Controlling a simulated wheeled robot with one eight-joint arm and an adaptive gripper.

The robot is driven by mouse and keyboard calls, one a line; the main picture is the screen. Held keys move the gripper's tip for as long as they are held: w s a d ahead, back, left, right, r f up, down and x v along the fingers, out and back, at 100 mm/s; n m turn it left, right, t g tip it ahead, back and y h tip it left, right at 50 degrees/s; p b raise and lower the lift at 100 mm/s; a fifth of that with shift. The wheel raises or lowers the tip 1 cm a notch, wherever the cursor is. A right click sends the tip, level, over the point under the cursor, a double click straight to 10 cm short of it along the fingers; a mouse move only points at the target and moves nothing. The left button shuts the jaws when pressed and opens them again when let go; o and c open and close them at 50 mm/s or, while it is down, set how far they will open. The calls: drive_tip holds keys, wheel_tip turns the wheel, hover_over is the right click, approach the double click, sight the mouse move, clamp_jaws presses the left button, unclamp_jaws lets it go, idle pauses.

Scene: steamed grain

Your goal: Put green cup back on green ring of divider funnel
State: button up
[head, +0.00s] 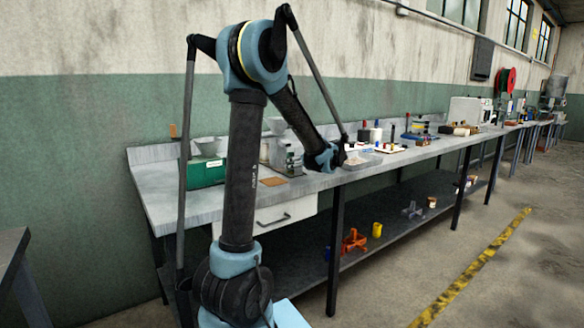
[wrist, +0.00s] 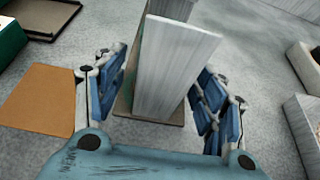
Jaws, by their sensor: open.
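My gripper (wrist: 160,95) is open. Its blue-padded fingers stand on either side of a tall pale grey slab-like object (wrist: 175,75) on a thin brown base, and I cannot tell whether they touch it. In the head view my gripper (head: 338,158) is low over the bench, partly hidden by its own links. I cannot make out a green cup or a green ring in either view.
A tan square mat (wrist: 38,102) lies left of the slab, and a dark brown tray (wrist: 45,15) is at the upper left. Pale boxes (wrist: 303,120) are at the right edge. Bottles and trays crowd the bench (head: 170,205) to the right of my arm.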

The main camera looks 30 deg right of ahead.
drive_tip(key=v, duration=0.9)
idle(0.3)
